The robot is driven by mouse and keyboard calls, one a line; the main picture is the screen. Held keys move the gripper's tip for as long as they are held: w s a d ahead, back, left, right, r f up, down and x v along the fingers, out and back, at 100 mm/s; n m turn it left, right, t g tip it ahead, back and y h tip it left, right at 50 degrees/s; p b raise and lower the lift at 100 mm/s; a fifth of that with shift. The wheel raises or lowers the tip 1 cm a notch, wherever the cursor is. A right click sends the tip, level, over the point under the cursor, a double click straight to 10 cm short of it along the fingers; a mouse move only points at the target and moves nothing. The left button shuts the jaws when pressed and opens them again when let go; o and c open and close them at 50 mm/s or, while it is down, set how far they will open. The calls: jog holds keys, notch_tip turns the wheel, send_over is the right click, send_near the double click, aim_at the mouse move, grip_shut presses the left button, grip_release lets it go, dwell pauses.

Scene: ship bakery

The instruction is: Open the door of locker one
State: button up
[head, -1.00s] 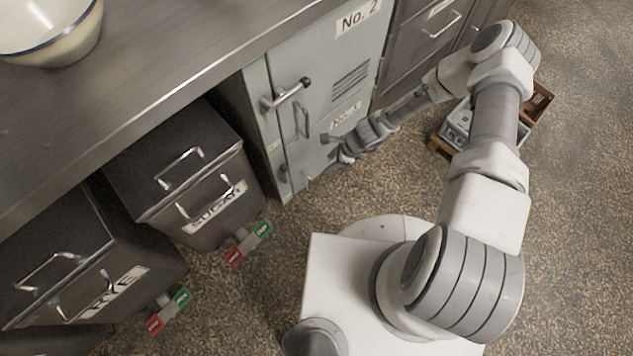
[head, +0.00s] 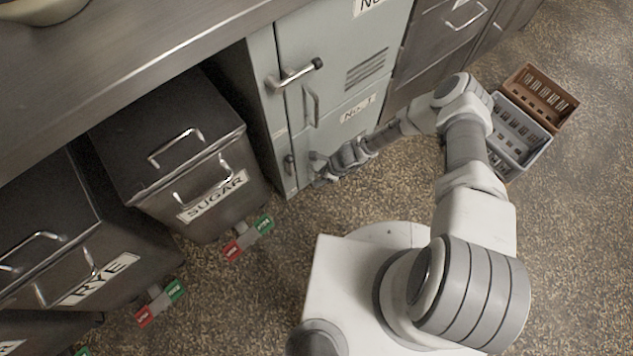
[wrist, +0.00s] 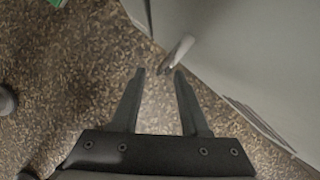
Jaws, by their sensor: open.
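Locker one is the lower door (head: 345,130) of a pale green cabinet, with a "No. 1" label (head: 358,108). It looks shut. Small dark metal hardware (head: 290,165) sits at its left edge, beside my gripper (head: 319,168), which is low in front of the door. In the wrist view my gripper (wrist: 160,72) is open, fingers pointing toward the cabinet base. A pale metal lever handle (wrist: 181,48) reaches down between and just beyond the fingertips, nearer the right finger. I cannot tell whether it touches. The door face (wrist: 235,50) fills the upper right.
The upper door has a dark-tipped lever (head: 295,75) and a bar handle (head: 311,106) juts below it. Sugar (head: 215,200) and rye (head: 100,280) bins stand left under the steel counter (head: 150,60). Grey (head: 520,140) and brown (head: 540,95) crates lie right. Floor before the locker is clear.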

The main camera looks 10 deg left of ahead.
aim_at(316, 180)
jog(key=shift+b+x, duration=0.6)
jog(key=shift+x, duration=1.3)
grip_shut()
